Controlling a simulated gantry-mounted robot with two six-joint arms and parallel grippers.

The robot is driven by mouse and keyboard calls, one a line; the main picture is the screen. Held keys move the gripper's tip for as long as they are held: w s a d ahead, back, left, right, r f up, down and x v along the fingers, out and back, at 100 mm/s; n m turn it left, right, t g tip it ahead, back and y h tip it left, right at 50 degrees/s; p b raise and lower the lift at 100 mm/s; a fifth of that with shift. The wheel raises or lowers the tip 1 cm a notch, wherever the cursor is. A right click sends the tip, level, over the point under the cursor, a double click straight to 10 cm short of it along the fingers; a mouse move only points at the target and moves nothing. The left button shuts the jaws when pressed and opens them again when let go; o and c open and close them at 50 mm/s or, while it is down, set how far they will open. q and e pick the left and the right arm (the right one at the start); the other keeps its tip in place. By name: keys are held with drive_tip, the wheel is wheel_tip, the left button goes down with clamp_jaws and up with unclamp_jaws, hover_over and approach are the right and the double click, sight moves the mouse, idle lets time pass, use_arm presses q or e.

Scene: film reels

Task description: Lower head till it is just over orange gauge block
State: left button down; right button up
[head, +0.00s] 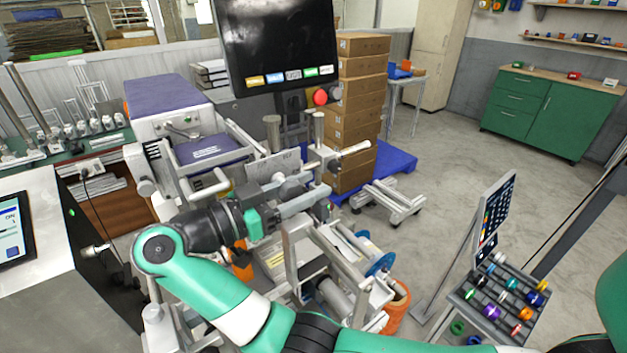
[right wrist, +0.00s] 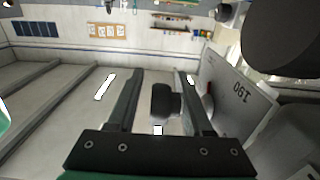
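My right arm reaches across the machine in the head view. Its gripper (head: 303,201) points right, among the machine's metal parts. In the right wrist view the two fingers (right wrist: 162,100) are apart, with a dark round knob (right wrist: 165,102) showing between them. A gap shows on the knob's left; whether the right finger touches it I cannot tell. A light plate with upside-down lettering (right wrist: 236,95) is right of the fingers. An orange piece (head: 241,263) shows below my right wrist in the head view, partly hidden; I cannot tell if it is the gauge block. My left gripper is out of view.
A dark monitor (head: 275,45) hangs above the machine, with a red button (head: 320,97) below it. A blue reel (head: 380,264) and an orange roll (head: 398,307) are at the machine's lower right. A rack of coloured pieces (head: 500,300) stands right. Open floor lies between.

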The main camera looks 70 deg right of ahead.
drive_tip(key=shift+w+r, duration=0.1)
drive_tip(key=shift+w, duration=0.05)
clamp_jaws()
drive_tip(key=r+g+h+p, duration=0.1)
drive_tip(key=g+h+p, duration=0.1)
drive_tip(key=p, duration=0.3)
drive_tip(key=shift+r+h, duration=0.2)
drive_tip(key=shift+h, duration=0.5)
drive_tip(key=shift+f, duration=0.1)
drive_tip(key=shift+c, duration=1.1)
unclamp_jaws()
drive_tip(key=shift+o, duration=1.1)
drive_tip(key=shift+s+a+f, duration=0.1)
drive_tip(key=shift+s, duration=0.2)
drive_tip(key=shift+w, duration=0.1)
